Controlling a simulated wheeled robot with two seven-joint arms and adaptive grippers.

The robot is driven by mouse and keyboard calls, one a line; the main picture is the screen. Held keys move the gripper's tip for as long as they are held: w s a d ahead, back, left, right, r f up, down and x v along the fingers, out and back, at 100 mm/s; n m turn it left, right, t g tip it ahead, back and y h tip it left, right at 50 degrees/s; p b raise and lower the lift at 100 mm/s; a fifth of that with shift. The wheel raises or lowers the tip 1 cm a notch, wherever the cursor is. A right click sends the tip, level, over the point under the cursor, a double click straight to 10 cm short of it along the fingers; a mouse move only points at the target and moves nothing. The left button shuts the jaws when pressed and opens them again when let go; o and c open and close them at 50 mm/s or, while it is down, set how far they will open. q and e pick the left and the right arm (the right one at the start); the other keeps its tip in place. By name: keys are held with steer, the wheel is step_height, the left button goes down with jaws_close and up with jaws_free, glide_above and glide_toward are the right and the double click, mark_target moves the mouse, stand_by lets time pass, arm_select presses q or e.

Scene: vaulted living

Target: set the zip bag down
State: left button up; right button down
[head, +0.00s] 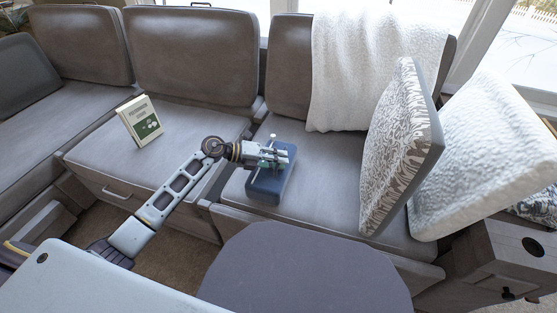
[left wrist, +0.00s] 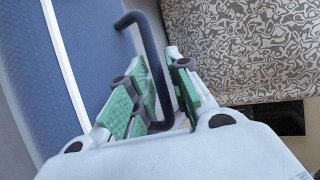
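The zip bag (head: 267,184) is a dark blue, box-like bag resting on the grey sofa seat. In the left wrist view its blue textured side (left wrist: 85,60), a pale strip and a dark looped handle (left wrist: 151,55) show. My left gripper (head: 277,155) is over the bag's top in the head view. In the left wrist view its green-padded fingers (left wrist: 162,88) stand on either side of the handle. They look parted, with a gap between the handle and the right-hand finger. My right gripper is not in view.
A patterned cushion (head: 394,150) and a white cushion (head: 483,160) lean right of the bag. A white throw (head: 370,65) hangs over the backrest. A green-and-white book (head: 141,122) stands on the seat to the left. A dark round-edged table (head: 305,275) is in front.

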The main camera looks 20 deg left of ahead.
arm_select(q)
steer(key=shift+o, duration=0.5)
steer(key=shift+a, duration=0.15)
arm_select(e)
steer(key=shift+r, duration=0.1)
